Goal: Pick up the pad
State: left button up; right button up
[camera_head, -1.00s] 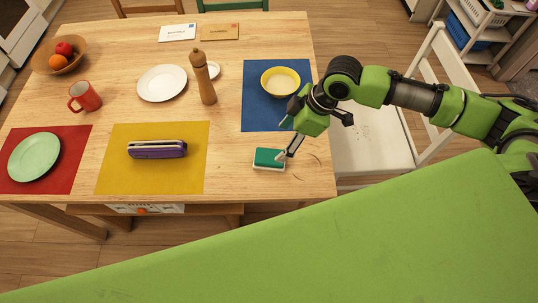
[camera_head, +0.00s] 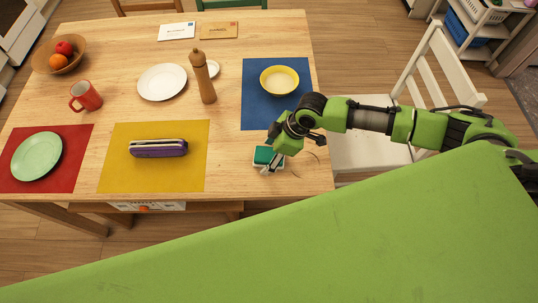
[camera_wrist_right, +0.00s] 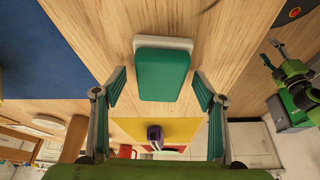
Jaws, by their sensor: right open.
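The pad is a small block with a teal top and a white base. In the head view the pad (camera_head: 263,156) lies on the wooden table near its front right edge, partly hidden by my right gripper (camera_head: 268,167). In the right wrist view the pad (camera_wrist_right: 162,75) is between the two spread fingers of my right gripper (camera_wrist_right: 160,88), with a gap on both sides. The right gripper is open and empty. Part of a green arm, seemingly my left gripper (camera_wrist_right: 277,50), shows small at the right of the wrist view. Its jaws are unclear.
A blue mat (camera_head: 253,112) with a yellow bowl (camera_head: 279,80) lies behind the pad. A yellow mat (camera_head: 118,172) with a purple case (camera_head: 160,149) is to its left. A white chair (camera_head: 372,150) stands right of the table.

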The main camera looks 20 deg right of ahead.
jog(key=shift+f, duration=0.2)
dwell(0.6)
jog(key=shift+s, duration=0.1)
jog(key=c, duration=1.2)
